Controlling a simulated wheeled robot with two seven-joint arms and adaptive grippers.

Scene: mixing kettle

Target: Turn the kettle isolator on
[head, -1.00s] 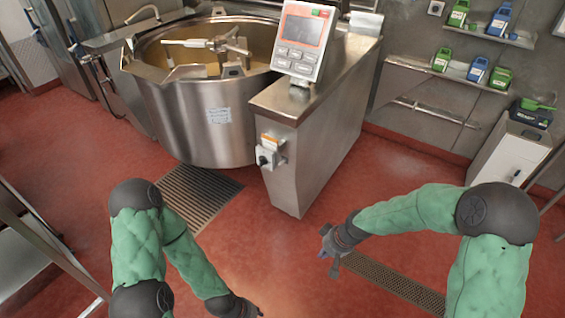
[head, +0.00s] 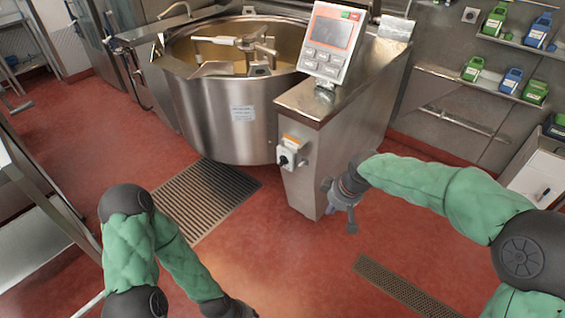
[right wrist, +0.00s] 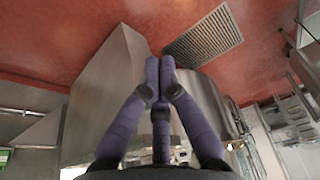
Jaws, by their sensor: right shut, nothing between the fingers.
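The kettle isolator (head: 290,154) is a small light box with a dark rotary knob. It is fixed to the front of the steel kettle console (head: 335,140), and its knob position is too small to read. My right gripper (head: 340,203) is to the right of the isolator and a little lower, apart from it. In the right wrist view, its purple fingers (right wrist: 160,75) are together with nothing between them. The isolator cannot be made out there.
The big steel kettle (head: 220,105) stands left of the console, with a control panel (head: 332,45) on top. Floor grates (head: 208,200) lie in the red floor, which is open in front.

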